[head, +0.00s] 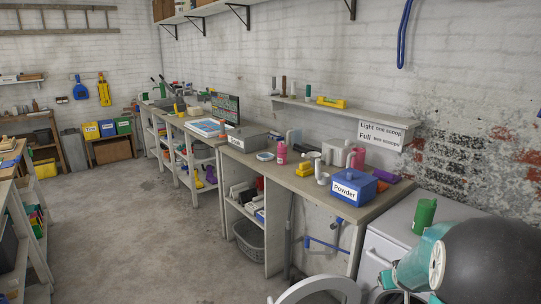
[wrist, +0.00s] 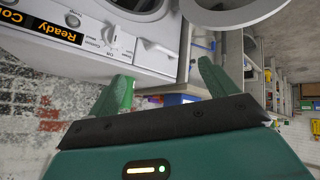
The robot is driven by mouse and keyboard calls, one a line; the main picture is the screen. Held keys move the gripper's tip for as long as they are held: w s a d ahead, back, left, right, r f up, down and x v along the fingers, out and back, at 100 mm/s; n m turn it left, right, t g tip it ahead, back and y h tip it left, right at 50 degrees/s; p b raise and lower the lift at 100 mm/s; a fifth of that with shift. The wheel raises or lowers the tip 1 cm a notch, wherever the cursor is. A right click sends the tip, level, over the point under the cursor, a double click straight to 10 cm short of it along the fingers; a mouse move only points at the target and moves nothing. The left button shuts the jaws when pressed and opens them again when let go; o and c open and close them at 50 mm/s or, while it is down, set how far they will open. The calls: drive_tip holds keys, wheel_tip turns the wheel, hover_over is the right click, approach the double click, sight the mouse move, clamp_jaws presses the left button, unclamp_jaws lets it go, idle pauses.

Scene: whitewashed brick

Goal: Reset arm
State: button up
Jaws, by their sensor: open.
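In the wrist view, my gripper (wrist: 164,77) is open, its two green fingers spread apart. No object shows held between them. The wrist picture is turned over, with the washer front and its open round door above the fingers. In the head view, teal and dark parts of my arm fill the lower right corner in front of the washer; the fingertips cannot be made out there. A green bottle (head: 424,215) stands upright on top of the white washing machine (head: 399,219), just above and behind my arm. It also shows partly behind the left finger in the wrist view.
The washer's round door (head: 316,290) stands open at the bottom. A workbench (head: 345,212) left of the washer holds a blue Powder box (head: 353,188), pink bottles and a purple item. A wall shelf (head: 335,113) runs above. The floor (head: 140,225) at left is clear.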

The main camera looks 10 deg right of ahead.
drive_tip(key=s+a+r+y, duration=0.1)
drive_tip(key=s+a+r, duration=0.2)
drive_tip(key=a+r, duration=0.55)
drive_tip(key=s+a+r+y, duration=0.1)
drive_tip(key=s+a+r, duration=0.35)
drive_tip(key=a, duration=0.65)
drive_tip(key=s+a+r+n+g+y, duration=0.1)
drive_tip(key=s+a+r+n+y, duration=0.1)
drive_tip(key=s+a, duration=1.1)
drive_tip(key=shift+s+a+r+y, duration=0.15)
drive_tip(key=shift+a+r+y, duration=0.05)
drive_tip(key=shift+r+y, duration=0.4)
drive_tip(key=shift+d, duration=0.1)
